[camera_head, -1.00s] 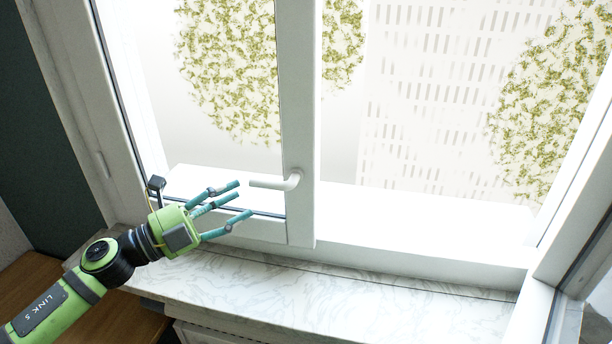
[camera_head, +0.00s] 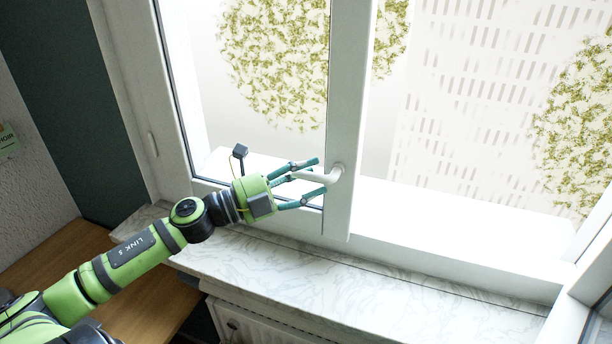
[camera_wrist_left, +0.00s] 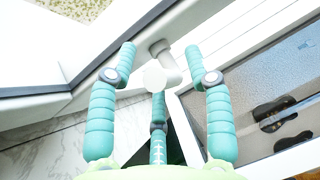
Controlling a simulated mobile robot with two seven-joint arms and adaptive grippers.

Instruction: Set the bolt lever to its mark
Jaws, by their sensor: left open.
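The white lever handle (camera_head: 312,177) sits on the window's centre frame post and points left, roughly level. My left gripper (camera_head: 319,175) has its teal fingers open around the lever, with the lever between them; contact cannot be made out. In the left wrist view, the lever (camera_wrist_left: 165,72) is seen nearly end-on between the two outer fingers of my left gripper (camera_wrist_left: 160,54), with the third finger below it. No mark for the lever can be made out. My right gripper is not in view.
The white window frame (camera_head: 345,110) stands close behind the fingers. A marble sill (camera_head: 350,275) runs below it, clear of objects. A radiator (camera_head: 260,325) is under the sill, and a wooden surface (camera_head: 70,265) lies at the left. An open sash stands at the right.

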